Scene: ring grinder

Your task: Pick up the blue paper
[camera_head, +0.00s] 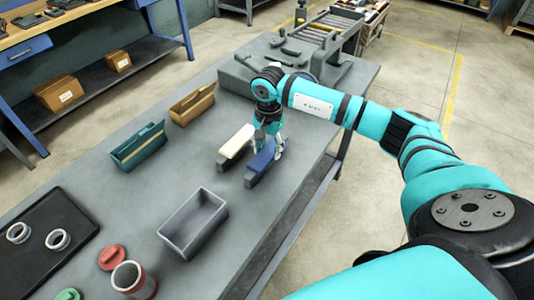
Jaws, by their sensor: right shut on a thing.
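The blue paper (261,160) covers a dark grey block on the grey workbench, near its right edge. My right gripper (270,146) reaches down over the far end of the blue piece, with its fingers around it. It is shut on the blue piece. I cannot tell whether the piece is lifted off the bench. My left gripper is not in view.
A similar cream-topped block (237,143) lies close to the left. An empty grey bin (194,226), a green bin (138,147) and a tan bin (192,104) stand farther left. A black tray (48,238) holds rings. A machine (318,38) stands at the back.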

